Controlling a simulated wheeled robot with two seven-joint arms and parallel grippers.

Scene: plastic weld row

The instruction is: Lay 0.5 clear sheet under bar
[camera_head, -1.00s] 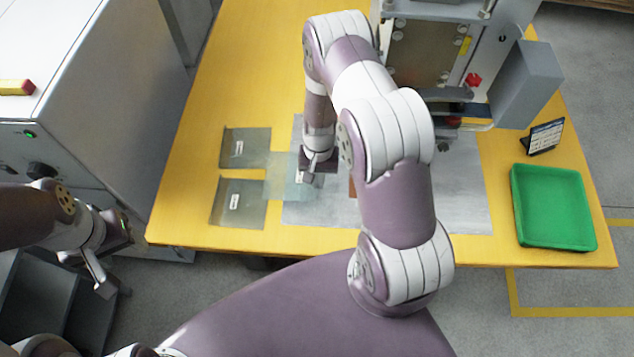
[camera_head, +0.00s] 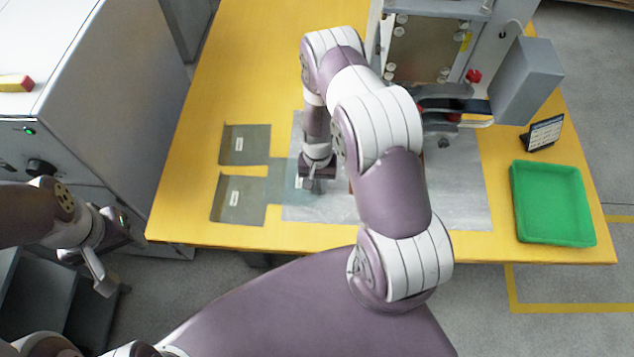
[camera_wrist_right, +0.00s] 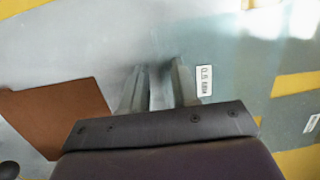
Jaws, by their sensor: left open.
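The clear sheet (camera_head: 281,181) is a faint bluish see-through piece on the table, overlapping the left edge of the grey mat (camera_head: 455,205). Its white label, reading about 0.5, shows in the right wrist view (camera_wrist_right: 204,80). My right gripper (camera_head: 314,184) is low over the mat beside the label. Its fingers (camera_wrist_right: 157,70) have a gap between them, with nothing clearly held. The arm hides part of the sheet and mat. The bar (camera_head: 443,104) of the machine is at the back right, partly hidden by my arm. My left gripper (camera_head: 104,284) is open and empty, off the table's left front.
Two grey sheets with labels, upper (camera_head: 245,145) and lower (camera_head: 239,200), lie left of the mat. A brown piece (camera_wrist_right: 55,115) lies on the mat. A green tray (camera_head: 553,205) and small display (camera_head: 543,134) stand at right. A grey cabinet (camera_head: 95,110) stands left.

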